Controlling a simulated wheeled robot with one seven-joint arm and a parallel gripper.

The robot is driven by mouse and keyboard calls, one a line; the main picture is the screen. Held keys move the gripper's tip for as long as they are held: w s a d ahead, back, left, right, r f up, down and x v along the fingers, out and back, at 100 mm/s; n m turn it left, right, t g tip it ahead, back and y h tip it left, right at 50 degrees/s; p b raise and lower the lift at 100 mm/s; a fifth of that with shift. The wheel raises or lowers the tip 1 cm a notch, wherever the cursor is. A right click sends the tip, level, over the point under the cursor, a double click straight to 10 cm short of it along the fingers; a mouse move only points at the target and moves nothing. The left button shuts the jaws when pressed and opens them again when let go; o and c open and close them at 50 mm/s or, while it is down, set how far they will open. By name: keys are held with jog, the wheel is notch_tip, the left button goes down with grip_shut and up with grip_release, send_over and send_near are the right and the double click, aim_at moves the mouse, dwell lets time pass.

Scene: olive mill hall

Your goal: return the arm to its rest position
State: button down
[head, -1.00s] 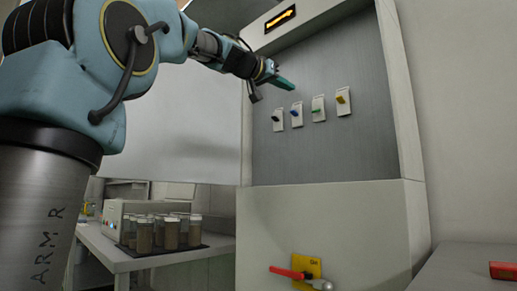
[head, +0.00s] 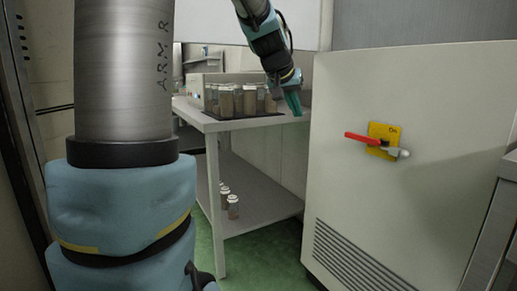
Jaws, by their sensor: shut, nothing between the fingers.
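My gripper (head: 293,103) hangs at the upper middle of the head view, pointing down, with its teal fingers shut and nothing between them. It appears in front of the right end of the side table (head: 212,124), beside the jars. I cannot tell how far it is from the table edge. My arm, blue and grey, fills the left of the view, and its middle part runs out of the top of the picture.
Several brown-filled jars (head: 227,101) stand on a dark tray on the table, and a few more (head: 233,206) stand on its lower shelf. A pale cabinet (head: 420,200) with a red-handled switch (head: 362,138) is at the right. Green floor (head: 262,255) shows between.

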jog(key=s+a+f+n+g+y+p, duration=0.1)
jog(key=s+a+f+n+g+y, duration=0.15)
jog(key=s+a+f, duration=0.85)
jog(key=s+a+f+n+g+y, duration=0.1)
jog(key=s+a+f+g+y, duration=0.15)
jog(key=s+a+f, duration=0.6)
notch_tip(320, 180, up, 24)
jog(key=s+d+p, duration=0.1)
jog(key=d+p, duration=0.1)
jog(key=p, duration=2.5)
jog(key=shift+d+r+p, duration=0.15)
jog(key=shift+d+p, duration=0.1)
jog(key=shift+p, duration=0.15)
jog(key=shift+m, duration=0.25)
dwell(1.5)
